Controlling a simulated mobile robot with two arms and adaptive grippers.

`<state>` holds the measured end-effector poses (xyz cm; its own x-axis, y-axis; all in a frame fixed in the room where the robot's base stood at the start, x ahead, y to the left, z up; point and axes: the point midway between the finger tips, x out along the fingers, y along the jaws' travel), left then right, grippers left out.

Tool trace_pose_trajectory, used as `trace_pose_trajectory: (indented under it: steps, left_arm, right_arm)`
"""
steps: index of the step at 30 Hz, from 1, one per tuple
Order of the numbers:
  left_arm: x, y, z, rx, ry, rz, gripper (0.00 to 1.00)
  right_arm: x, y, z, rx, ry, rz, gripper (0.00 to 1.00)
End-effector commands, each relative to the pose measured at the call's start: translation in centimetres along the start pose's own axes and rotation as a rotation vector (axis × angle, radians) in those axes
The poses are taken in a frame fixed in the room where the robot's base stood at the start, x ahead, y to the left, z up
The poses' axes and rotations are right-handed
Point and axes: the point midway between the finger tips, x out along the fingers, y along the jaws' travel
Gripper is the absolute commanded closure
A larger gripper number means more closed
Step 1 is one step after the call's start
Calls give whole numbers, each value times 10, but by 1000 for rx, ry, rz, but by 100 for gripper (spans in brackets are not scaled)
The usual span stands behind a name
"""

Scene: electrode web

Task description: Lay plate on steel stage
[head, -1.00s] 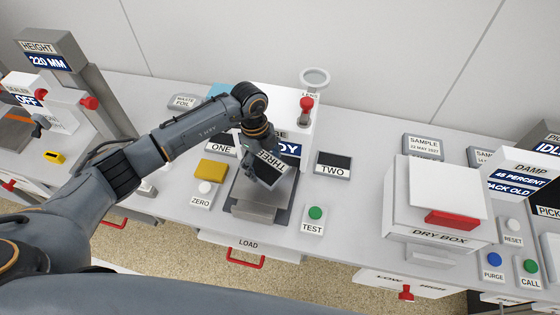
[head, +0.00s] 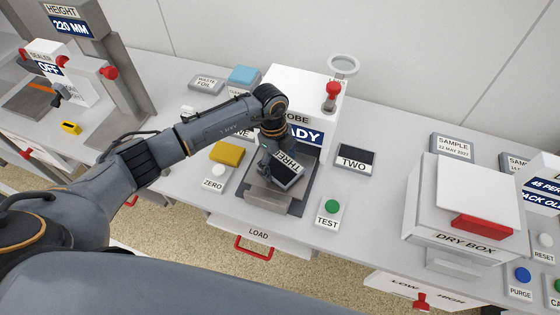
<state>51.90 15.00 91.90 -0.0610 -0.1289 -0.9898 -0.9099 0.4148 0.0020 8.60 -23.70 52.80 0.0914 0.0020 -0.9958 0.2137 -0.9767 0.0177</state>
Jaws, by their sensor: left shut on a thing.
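The dark plate labelled THREE (head: 289,173) is in my left gripper (head: 268,167), which is shut on it at its left side. The plate looks tilted and is over the steel stage (head: 264,198) in front of the probe unit. I cannot tell whether the plate touches the stage. The gripper and plate hide the stage's back part. My right gripper is not in view.
The white probe unit (head: 290,88) with a red knob stands right behind the stage. Plate TWO (head: 355,158) lies to the right, with the TEST button (head: 332,207) nearer. The ZERO button (head: 218,171) and a yellow block (head: 227,153) are at left. The dry box (head: 464,210) is far right.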

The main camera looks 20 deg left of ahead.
Motion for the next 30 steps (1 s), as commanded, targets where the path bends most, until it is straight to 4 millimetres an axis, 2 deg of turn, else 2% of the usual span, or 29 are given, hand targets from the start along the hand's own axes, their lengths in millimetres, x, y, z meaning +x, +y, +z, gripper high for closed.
trace_pose_trajectory:
  steps: [12, 30]
  left_arm:
    - [1, 0, 0, 0, 0, -1, 57]
    - [13, 0, 2, 0, 0, -1, 57]
  right_arm:
    - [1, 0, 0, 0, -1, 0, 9]
    - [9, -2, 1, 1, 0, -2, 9]
